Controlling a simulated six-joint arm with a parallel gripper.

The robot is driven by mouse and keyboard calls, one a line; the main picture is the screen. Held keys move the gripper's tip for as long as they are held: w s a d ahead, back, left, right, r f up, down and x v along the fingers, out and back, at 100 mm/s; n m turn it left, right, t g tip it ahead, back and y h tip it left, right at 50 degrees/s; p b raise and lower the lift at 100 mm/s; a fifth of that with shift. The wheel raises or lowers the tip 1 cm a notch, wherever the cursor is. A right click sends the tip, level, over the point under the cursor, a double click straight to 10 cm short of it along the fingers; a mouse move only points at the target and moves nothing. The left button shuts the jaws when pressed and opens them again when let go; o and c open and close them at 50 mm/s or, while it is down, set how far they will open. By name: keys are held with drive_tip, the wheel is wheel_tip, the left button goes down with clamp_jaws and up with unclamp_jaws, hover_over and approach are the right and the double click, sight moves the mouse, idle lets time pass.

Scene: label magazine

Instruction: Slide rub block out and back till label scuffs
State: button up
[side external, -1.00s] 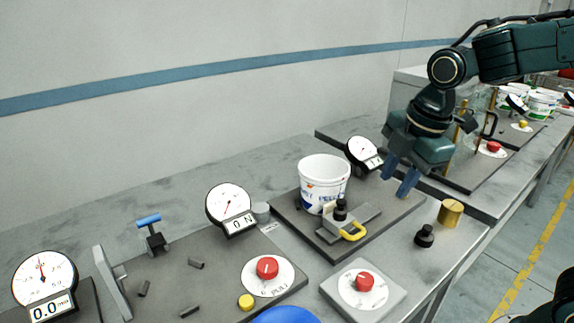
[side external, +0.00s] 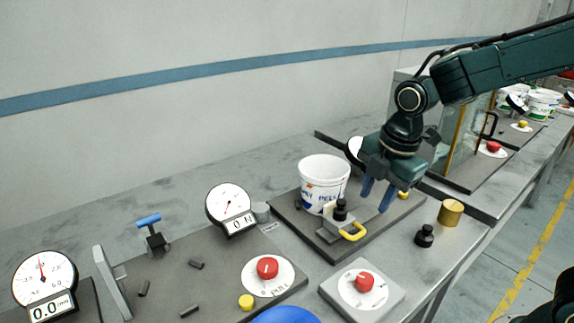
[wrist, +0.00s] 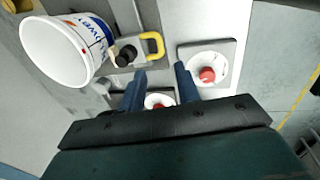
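The rub block (side external: 340,225) is a small grey slide with a black knob (side external: 340,207) and a yellow handle (side external: 353,232). It sits against the front of a white tub (side external: 323,175) whose printed label (side external: 318,199) faces it. They stand on a dark base plate (side external: 296,229). In the wrist view the yellow handle (wrist: 153,44) and black knob (wrist: 125,54) show beside the white tub (wrist: 62,50). My gripper (side external: 376,198) is open and empty, above the plate and right of the handle, not touching it. Its blue fingers (wrist: 160,84) are apart in the wrist view.
A black weight (side external: 425,236) and a brass weight (side external: 451,212) stand right of the plate. A grey box with a red knob (side external: 364,281) is in front. A force gauge (side external: 229,205) stands left. A dial behind the tub is partly hidden by my gripper.

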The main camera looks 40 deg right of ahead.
sight(360, 234)
drive_tip(key=f, duration=0.3)
drive_tip(key=w+f, duration=0.1)
drive_tip(key=f, duration=0.2)
drive_tip(key=w+f, duration=0.1)
drive_tip(key=f, duration=0.3)
clamp_jaws()
